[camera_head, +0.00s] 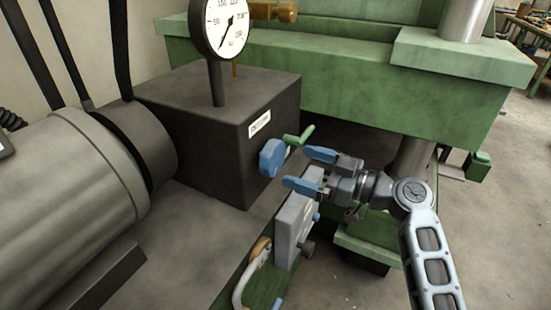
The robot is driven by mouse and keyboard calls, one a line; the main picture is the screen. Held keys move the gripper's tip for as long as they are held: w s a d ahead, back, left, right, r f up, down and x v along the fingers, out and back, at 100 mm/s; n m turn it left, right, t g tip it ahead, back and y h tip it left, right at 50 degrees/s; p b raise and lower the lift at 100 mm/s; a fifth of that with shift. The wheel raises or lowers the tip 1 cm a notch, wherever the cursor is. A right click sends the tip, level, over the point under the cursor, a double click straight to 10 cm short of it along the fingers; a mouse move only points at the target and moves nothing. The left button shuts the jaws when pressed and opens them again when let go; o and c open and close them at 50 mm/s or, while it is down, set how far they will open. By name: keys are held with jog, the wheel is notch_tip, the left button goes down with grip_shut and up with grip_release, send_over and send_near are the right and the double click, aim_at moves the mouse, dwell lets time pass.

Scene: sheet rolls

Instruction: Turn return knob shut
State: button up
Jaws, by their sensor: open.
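The return knob appears to be the blue faceted knob (272,157) on the right face of a dark box-shaped block (205,130). A white label (259,123) with small dark lettering sits on the block just above the knob. My gripper (309,169) is to the right of the knob. Its two blue-tipped fingers are spread apart and point left toward the knob. Nothing is between them, and a small gap shows between the fingertips and the knob.
A green lever (299,136) sticks out just behind the knob, close to my upper finger. A grey box (298,220) with small knobs stands below my gripper. A pressure gauge (227,25) rises from the block. A large grey cylinder (65,200) lies left; green press beams (390,85) stand behind.

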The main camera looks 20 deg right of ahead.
aim_at(278, 159)
jog(key=p+x, duration=0.1)
jog(key=x, duration=0.6)
jog(key=shift+w+a, duration=0.15)
jog(key=shift+w, duration=0.05)
jog(key=shift+c, duration=0.3)
jog(key=c, duration=0.7)
